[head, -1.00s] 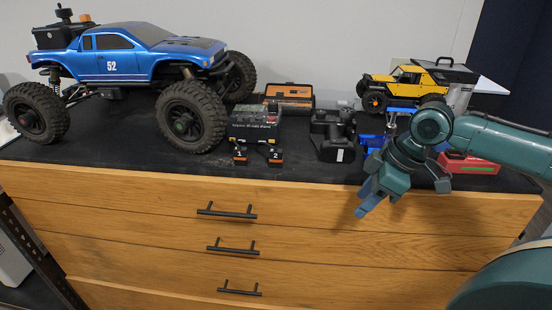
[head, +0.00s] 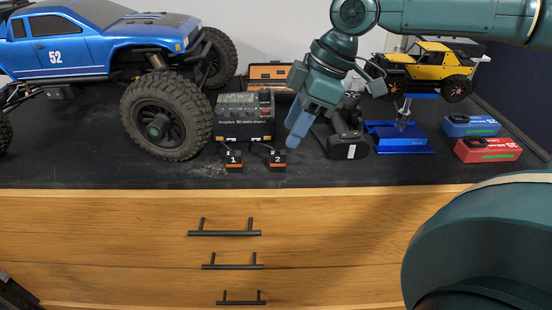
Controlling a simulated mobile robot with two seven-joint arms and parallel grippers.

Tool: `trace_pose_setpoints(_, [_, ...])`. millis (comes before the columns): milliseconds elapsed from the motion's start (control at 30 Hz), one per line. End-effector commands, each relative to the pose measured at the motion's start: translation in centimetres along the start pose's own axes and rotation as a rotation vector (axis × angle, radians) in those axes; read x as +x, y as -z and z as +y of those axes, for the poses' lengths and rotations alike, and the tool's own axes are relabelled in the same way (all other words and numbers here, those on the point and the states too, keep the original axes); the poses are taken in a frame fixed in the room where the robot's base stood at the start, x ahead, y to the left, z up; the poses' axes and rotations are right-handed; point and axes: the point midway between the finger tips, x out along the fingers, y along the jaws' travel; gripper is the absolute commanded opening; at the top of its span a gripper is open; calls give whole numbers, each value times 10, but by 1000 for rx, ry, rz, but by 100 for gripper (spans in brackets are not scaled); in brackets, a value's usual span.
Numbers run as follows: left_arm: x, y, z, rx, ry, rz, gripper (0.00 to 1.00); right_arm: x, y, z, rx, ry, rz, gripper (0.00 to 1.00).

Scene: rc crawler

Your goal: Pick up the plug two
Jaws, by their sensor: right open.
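Plug two (head: 277,160) is a small black block with a white number 2. It sits on the dark dresser top in front of the charger (head: 243,118), to the right of plug one (head: 233,161), a similar block marked 1. A thin cable runs from the charger side toward it. My right gripper (head: 298,130) is open, with blue fingers pointing down, just above and to the right of plug two. It appears apart from the plug and holds nothing that I can see. My left gripper is not in view.
A big blue truck (head: 98,45) stands at left. A black tool (head: 346,135) lies right of my gripper. A blue stand (head: 398,138) with a yellow crawler (head: 430,68), a blue battery (head: 470,125) and a red battery (head: 487,150) are at right. The front strip is clear.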

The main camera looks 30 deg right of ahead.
Motion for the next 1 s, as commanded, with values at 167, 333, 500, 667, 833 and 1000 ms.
trace_pose_setpoints(167, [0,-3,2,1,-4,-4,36,24,-1,0,0,1,-3,42])
trace_pose_setpoints(333, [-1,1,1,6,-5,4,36,35,-1,2,0,0,-2,42])
trace_pose_setpoints(500, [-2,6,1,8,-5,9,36,60,-2,8,1,3,-6,42])
trace_pose_setpoints(667, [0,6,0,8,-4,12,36,78,-2,8,-1,0,-3,42])
trace_pose_setpoints(833, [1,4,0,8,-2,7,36,81,-2,8,-1,-2,0,42])
trace_pose_setpoints(1000, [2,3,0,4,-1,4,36,80,-2,8,-1,-2,0,36])
